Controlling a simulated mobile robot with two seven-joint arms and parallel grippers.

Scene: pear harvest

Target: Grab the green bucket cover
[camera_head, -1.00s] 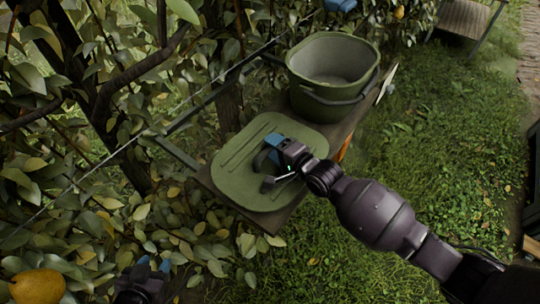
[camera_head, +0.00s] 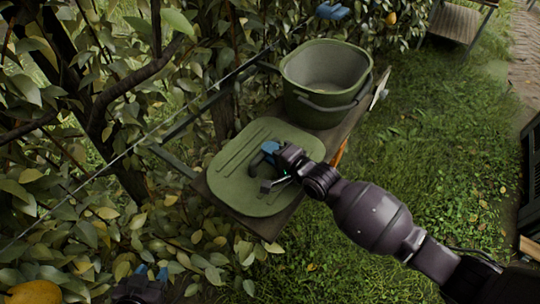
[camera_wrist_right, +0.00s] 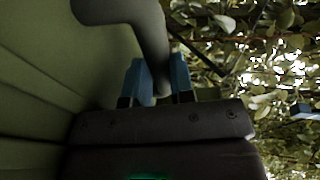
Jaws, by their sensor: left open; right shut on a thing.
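The green bucket cover (camera_head: 240,193) lies flat on a wooden shelf, its ridged top facing up. My right gripper (camera_head: 267,166) is over the cover's middle, shut on its handle. In the right wrist view, the blue fingers stand on both sides of the grey-green handle (camera_wrist_right: 151,30), with the cover (camera_wrist_right: 45,70) along the left. In the head view, the fingers hide much of the handle. The green bucket (camera_head: 326,82) stands upright and uncovered behind the cover. My left gripper (camera_head: 151,272) is open at the bottom left, partly cut off, away from the cover.
The wooden shelf (camera_head: 280,216) holds the cover and bucket close together. Leafy branches (camera_head: 105,100) crowd the left, with a wire crossing them. A yellow pear (camera_head: 36,292) hangs at the bottom left. Grass (camera_head: 450,130) lies open on the right.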

